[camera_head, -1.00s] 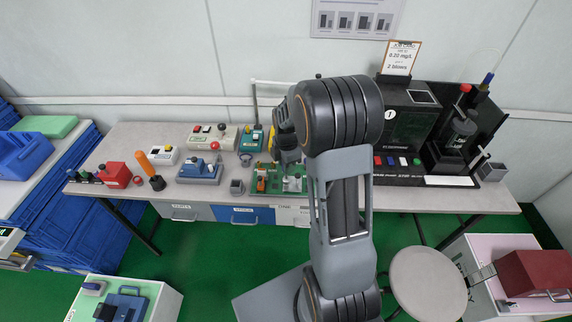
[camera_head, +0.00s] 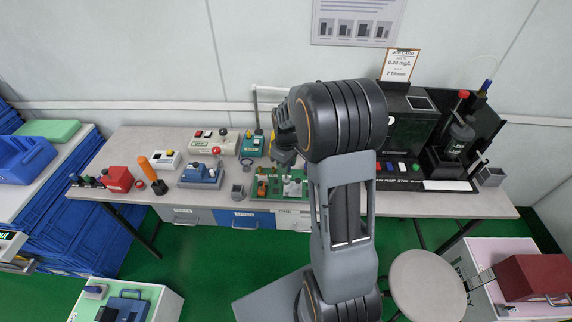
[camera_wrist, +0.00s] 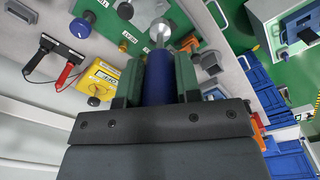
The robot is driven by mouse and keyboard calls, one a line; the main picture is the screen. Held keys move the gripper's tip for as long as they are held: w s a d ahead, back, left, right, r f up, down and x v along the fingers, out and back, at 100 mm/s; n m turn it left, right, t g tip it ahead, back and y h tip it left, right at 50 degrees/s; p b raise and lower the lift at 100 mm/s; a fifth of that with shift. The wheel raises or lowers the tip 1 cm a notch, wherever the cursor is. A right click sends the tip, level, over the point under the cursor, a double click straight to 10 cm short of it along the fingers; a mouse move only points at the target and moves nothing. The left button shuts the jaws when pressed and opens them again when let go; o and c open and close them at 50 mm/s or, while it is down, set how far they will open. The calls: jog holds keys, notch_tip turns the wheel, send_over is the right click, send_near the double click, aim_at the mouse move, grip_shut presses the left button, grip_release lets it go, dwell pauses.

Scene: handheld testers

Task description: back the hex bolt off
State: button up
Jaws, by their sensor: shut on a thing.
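My gripper (camera_wrist: 160,85) is shut on a blue-handled tool (camera_wrist: 160,78), its green-faced jaws on both sides of the handle. The tool's silver round end (camera_wrist: 160,30) points away from my wrist, toward the bench. In the head view my gripper (camera_head: 285,157) is over the back of a green board (camera_head: 262,196) that carries an orange block and pale grey fittings. My arm hides part of the board. I cannot make out the hex bolt, nor whether the tool touches anything.
A blue-grey tester (camera_head: 201,176), a red box (camera_head: 117,179) and an orange-handled tool (camera_head: 152,172) stand to the left. A black machine (camera_head: 410,140) stands to the right. A yellow meter (camera_wrist: 101,78) and red and black leads (camera_wrist: 65,70) show in the wrist view.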

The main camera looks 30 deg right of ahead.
aim_at(287, 179)
jog(key=m, duration=0.6)
jog(key=shift+r+m, duration=0.15)
jog(key=shift+m, duration=0.25)
jog(key=m, duration=0.6)
jog(key=shift+m, duration=0.3)
jog(key=shift+s+f+b, duration=0.1)
jog(key=shift+f+b, duration=1.45)
jog(key=shift+f, duration=0.65)
jog(key=shift+f+b, duration=0.75)
jog(key=shift+f, duration=0.25)
jog(key=n, duration=0.4)
jog(key=shift+n, duration=1)
